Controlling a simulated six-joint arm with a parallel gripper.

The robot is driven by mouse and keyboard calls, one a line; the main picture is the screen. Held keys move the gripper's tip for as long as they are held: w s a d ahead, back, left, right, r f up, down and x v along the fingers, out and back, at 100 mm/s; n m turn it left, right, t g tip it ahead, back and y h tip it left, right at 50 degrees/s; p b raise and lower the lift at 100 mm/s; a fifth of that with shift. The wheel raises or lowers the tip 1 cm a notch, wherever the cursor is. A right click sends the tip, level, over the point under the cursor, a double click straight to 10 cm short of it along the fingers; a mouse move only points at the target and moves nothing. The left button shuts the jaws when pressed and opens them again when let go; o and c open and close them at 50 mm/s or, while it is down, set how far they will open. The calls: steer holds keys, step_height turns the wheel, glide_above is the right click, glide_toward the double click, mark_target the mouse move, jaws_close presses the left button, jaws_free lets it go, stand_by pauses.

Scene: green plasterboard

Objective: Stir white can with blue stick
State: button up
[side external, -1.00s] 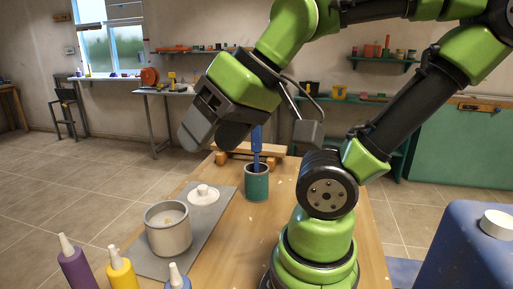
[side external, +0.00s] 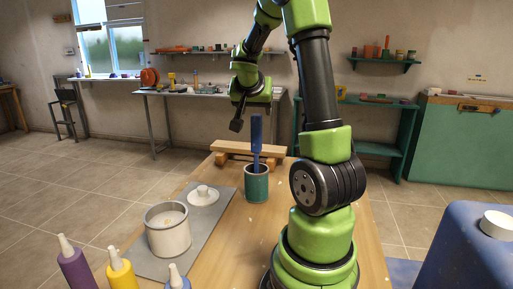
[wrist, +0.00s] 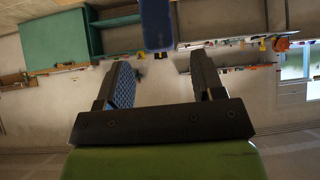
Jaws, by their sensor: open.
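The white can (side external: 168,238) stands open on a grey mat at the left of the bench, with pale contents showing inside. The blue stick (side external: 256,135) stands upright in a teal can (side external: 257,188) near the bench's middle. My gripper (side external: 237,124) is to the left of the stick's upper part in the side view, apart from it. In the wrist view my gripper (wrist: 160,68) has its two fingers apart with nothing between them. The blue stick (wrist: 156,25) shows there at the top, beyond the fingertips.
A white knobbed lid (side external: 203,196) lies on the grey mat (side external: 138,252) behind the white can. A wooden rack (side external: 248,150) stands behind the teal can. Purple, yellow and blue bottles (side external: 122,276) line the front left. Bare wood lies right of the mat.

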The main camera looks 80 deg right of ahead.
mark_target(256, 115)
steer(key=shift+a+f+x, duration=0.1)
steer(key=shift+a+x, duration=0.05)
steer(key=shift+x, duration=1.4)
steer(key=shift+a+f+x, duration=0.1)
steer(key=shift+f+x, duration=0.05)
steer(key=shift+x, duration=1.4)
steer(key=shift+c, duration=0.3)
jaws_close()
